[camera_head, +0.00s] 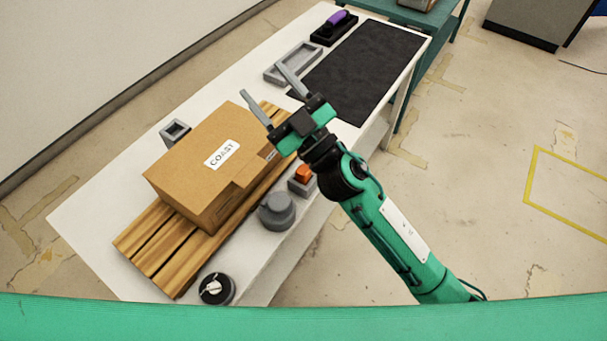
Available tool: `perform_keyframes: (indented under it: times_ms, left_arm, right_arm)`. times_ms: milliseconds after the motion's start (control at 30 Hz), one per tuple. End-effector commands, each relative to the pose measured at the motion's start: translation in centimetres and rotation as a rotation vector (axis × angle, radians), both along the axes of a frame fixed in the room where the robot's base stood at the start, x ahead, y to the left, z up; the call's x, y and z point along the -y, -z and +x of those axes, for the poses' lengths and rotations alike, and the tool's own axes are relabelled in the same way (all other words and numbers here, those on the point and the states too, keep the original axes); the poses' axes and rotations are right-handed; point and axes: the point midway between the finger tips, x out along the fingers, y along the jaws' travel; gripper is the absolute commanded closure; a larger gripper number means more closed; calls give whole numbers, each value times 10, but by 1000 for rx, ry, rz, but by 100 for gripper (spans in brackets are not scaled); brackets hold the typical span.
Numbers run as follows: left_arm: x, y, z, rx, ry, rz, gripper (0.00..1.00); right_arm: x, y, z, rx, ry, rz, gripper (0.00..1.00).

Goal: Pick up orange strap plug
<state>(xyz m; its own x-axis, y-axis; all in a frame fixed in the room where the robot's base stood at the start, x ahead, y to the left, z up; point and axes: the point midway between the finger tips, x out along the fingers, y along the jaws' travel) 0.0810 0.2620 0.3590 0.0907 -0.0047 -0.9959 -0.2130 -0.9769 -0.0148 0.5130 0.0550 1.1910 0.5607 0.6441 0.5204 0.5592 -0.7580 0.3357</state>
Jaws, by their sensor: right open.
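A small orange block (303,173), which looks like the orange strap plug, sits in a grey square holder (302,188) near the right edge of the white table, beside the cardboard box. My right gripper (267,88) is open and empty. Its two grey fingers point up and to the left, above the table between the box and the grey tray. The orange block is below and behind the fingers, close to my right wrist, and is not between them. My left gripper is out of view.
A cardboard box (200,165) marked COAST lies on a slatted wooden board (155,250). A grey round knob-like part (276,211) and a black round part (215,289) stand near the front edge. A grey tray (270,76), dark mat (365,65) and purple-handled item (336,19) lie farther back.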

Motion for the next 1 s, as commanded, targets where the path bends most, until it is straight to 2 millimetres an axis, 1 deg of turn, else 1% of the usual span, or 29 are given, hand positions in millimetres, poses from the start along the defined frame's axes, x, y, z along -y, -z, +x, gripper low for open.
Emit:
perform_keyframes:
  times_ms: [33,100,167,233,300,367,400,467,500,567,600,667,700,767,800,867,900,1000]
  left_arm:
    - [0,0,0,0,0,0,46]
    - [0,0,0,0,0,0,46]
    - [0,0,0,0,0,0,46]
    - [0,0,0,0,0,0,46]
    - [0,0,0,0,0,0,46]
    - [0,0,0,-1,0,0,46]
    - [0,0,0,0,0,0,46]
    - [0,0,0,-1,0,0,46]
    - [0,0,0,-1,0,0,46]
    - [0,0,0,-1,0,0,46]
    - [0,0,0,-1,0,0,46]
    - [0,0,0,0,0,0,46]
    - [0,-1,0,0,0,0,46]
    - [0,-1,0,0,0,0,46]
    - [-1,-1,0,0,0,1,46]
    - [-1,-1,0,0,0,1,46]
    - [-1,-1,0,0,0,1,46]
    - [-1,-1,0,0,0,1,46]
  right_arm:
    - [-20,-9,-10,71,-81,-39,43]
    - [-46,-13,-27,157,-203,-104,43]
    - [-66,-12,-43,221,-307,-172,43]
    - [-87,-5,-60,287,-427,-268,43]
    - [-104,8,-75,339,-540,-379,43]
    - [-115,23,-86,373,-630,-488,43]
    - [-120,35,-91,390,-687,-566,43]
    - [-125,55,-96,406,-765,-693,43]
    - [-125,69,-98,412,-810,-782,43]
    - [-123,90,-97,408,-869,-925,43]
    - [-120,105,-94,400,-901,-1024,43]
    - [-111,125,-87,378,-937,-1179,43]
    - [-102,138,-79,356,-952,-1286,43]
    - [-87,155,-65,314,-959,-1449,43]
    - [-75,164,-54,279,-952,-1559,43]
    - [-55,175,-37,219,-929,-1716,43]
    - [-42,179,-24,175,-904,-1815,43]
    - [-8,183,4,65,-823,-2025,43]
